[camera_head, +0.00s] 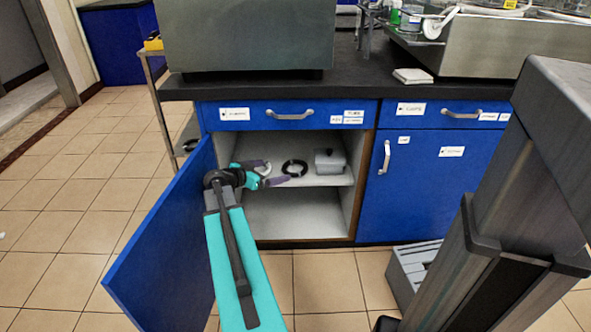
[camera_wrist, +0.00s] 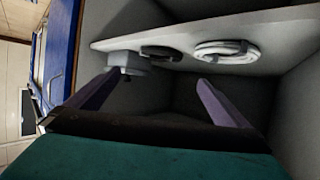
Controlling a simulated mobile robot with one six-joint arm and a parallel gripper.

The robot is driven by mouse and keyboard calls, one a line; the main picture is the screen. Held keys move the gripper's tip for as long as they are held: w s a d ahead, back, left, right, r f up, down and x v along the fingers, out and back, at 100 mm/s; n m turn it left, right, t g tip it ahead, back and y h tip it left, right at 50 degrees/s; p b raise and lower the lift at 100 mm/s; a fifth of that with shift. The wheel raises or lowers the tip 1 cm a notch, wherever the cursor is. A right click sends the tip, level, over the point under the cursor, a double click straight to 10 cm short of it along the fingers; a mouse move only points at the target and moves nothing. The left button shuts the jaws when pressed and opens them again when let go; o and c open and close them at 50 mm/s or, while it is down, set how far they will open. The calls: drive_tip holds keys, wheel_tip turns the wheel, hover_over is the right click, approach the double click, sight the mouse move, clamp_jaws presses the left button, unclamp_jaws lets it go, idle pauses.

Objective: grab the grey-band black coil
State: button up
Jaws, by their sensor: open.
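The black coil (camera_head: 294,168) lies on the upper shelf of the open blue cabinet, between a white coil (camera_head: 262,168) and a grey lidded box (camera_head: 329,160). In the wrist view the black coil (camera_wrist: 162,51) shows dark on the shelf; I cannot make out a grey band on it. My gripper (camera_head: 287,179) reaches into the cabinet at the shelf's front. In the wrist view my gripper (camera_wrist: 158,78) is open, with its two purple fingers apart and nothing between them. The coil is beyond the fingertips, apart from them.
The open cabinet door (camera_head: 165,245) stands left of my arm. The shelf (camera_head: 320,180) has the white coil (camera_wrist: 226,52) and grey box (camera_wrist: 128,60) close beside the black coil. The lower compartment (camera_head: 290,213) is empty. A grey crate (camera_head: 405,275) sits on the floor.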

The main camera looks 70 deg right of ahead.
sight(285, 169)
drive_tip(key=shift+b+x, duration=0.85)
drive_tip(key=shift+x, duration=3.45)
drive_tip(key=x, duration=0.2)
drive_tip(key=b+x, duration=0.1)
drive_tip(key=x, duration=0.1)
drive_tip(key=shift+w+f+b, duration=0.1)
drive_tip(key=shift+f+b, duration=0.2)
drive_tip(key=shift+s+d+f, duration=0.15)
drive_tip(key=shift+s+d, duration=0.1)
drive_tip(key=shift+d, duration=0.15)
drive_tip(key=shift+c, duration=0.3)
drive_tip(key=c, duration=1)
